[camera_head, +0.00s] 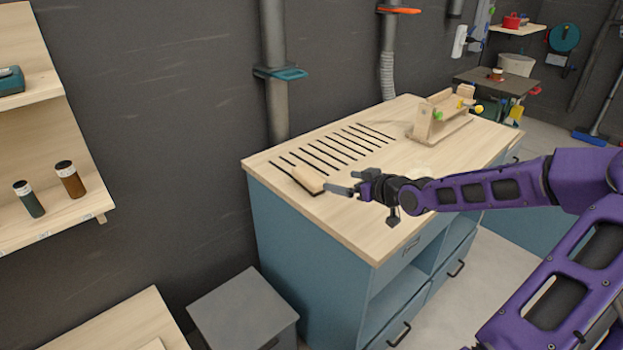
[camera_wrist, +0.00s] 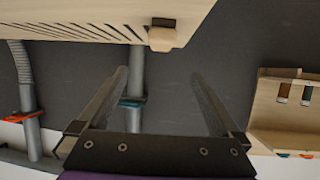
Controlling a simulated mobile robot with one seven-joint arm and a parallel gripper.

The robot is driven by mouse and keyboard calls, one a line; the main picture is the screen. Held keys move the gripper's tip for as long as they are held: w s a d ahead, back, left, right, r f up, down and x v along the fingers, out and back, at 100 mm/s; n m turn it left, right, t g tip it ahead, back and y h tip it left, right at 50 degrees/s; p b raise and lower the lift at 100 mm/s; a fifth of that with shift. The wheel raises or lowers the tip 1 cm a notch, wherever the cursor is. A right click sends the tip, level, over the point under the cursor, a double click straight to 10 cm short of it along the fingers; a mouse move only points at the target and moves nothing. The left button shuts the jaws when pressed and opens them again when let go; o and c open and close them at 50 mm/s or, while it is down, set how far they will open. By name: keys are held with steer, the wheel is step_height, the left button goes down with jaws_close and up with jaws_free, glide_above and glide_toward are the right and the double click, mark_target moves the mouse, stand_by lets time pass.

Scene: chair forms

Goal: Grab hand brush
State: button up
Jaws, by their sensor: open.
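The hand brush (camera_head: 307,178) has a pale wooden body with a dark strip along its lower side. It lies at the left end of the wooden worktop (camera_head: 345,215), near the corner. In the wrist view, which looks upside down, the brush (camera_wrist: 162,38) shows at the worktop's edge, beyond and roughly centred between my fingertips. My gripper (camera_head: 341,182) is open and empty, just right of the brush in the head view. In the wrist view my gripper's two fingers (camera_wrist: 160,74) are spread wide, with the brush not between them. Whether a fingertip touches the brush is unclear.
Dark slots (camera_head: 328,150) run across the worktop behind the brush. A wooden fixture (camera_head: 440,118) stands at the far right end. A grey box (camera_head: 243,312) stands on the floor left of the blue cabinet (camera_head: 300,255). A vertical pipe (camera_head: 274,100) rises behind the worktop.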

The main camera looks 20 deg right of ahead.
mark_target(311, 175)
steer(key=b+x, duration=0.2)
steer(key=x, duration=1.5)
steer(key=shift+s+f, duration=0.15)
steer(key=c, duration=1.5)
